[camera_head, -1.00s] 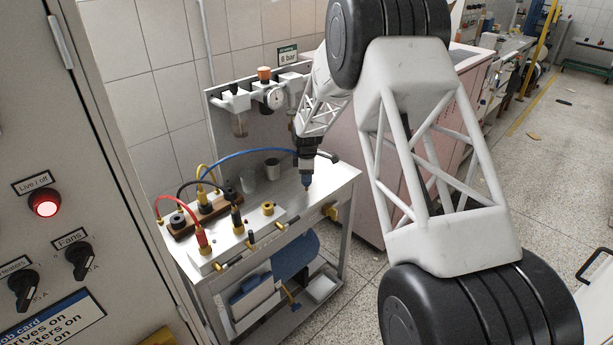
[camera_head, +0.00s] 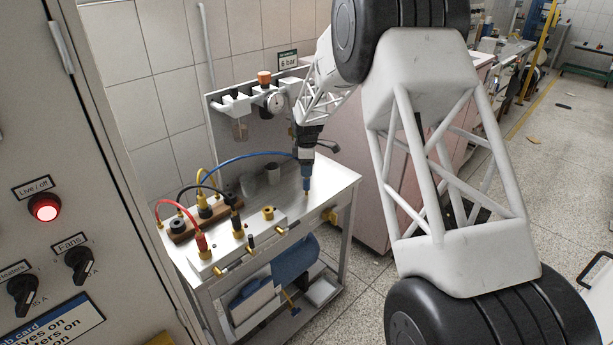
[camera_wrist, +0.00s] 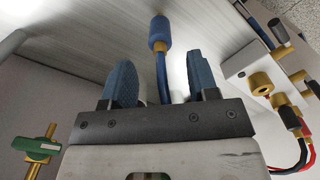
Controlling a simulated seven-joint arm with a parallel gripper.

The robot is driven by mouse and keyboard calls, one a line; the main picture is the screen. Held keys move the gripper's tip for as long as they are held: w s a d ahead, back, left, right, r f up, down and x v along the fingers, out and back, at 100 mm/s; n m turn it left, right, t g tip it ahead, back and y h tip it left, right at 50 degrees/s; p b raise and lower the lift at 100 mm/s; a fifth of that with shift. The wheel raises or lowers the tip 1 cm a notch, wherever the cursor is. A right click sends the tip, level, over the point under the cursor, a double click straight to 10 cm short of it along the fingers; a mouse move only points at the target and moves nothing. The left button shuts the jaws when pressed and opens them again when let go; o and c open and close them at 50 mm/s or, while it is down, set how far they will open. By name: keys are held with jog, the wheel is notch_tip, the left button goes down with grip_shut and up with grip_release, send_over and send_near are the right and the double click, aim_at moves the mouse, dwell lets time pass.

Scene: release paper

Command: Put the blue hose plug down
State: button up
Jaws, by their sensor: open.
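The blue hose plug (camera_wrist: 160,33) shows in the wrist view as a blue cylinder with a brass collar. Its blue hose (camera_wrist: 163,84) runs back between the fingers. My gripper (camera_wrist: 160,66) is open, with one blue finger on each side of the hose and visible gaps to both. The plug is at or just above the metal bench top (camera_wrist: 85,50); whether it touches is unclear. In the head view my gripper (camera_head: 306,182) points down over the right part of the bench top (camera_head: 335,181), and I cannot clearly separate plug from fingers.
A white block with brass sockets (camera_head: 268,226) and red, black and yellow leads stands left of my gripper. A pressure gauge (camera_head: 275,103) is on the back panel. Bare bench top lies around the gripper.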

jog(key=shift+r, duration=3.15)
jog(key=s+d+r+m+t, duration=0.1)
jog(key=s+d+r+m, duration=0.4)
jog(key=s+r, duration=0.6)
jog(key=s+d+r+m, duration=0.3)
jog(key=s+d+r, duration=0.4)
jog(key=s, duration=0.7)
jog(key=s+d+m, duration=0.2)
jog(key=s+m, duration=0.1)
jog(key=s, duration=0.8)
jog(key=s+d+f+m+t, duration=0.1)
jog(key=s+d+m, duration=0.1)
jog(key=s, duration=1)
jog(key=s+d+m, duration=0.3)
jog(key=s+m, duration=0.2)
jog(key=s, duration=0.6)
jog(key=shift+s+f+t, duration=0.2)
jog(key=shift+f+t, duration=0.05)
jog(key=shift+t, duration=0.05)
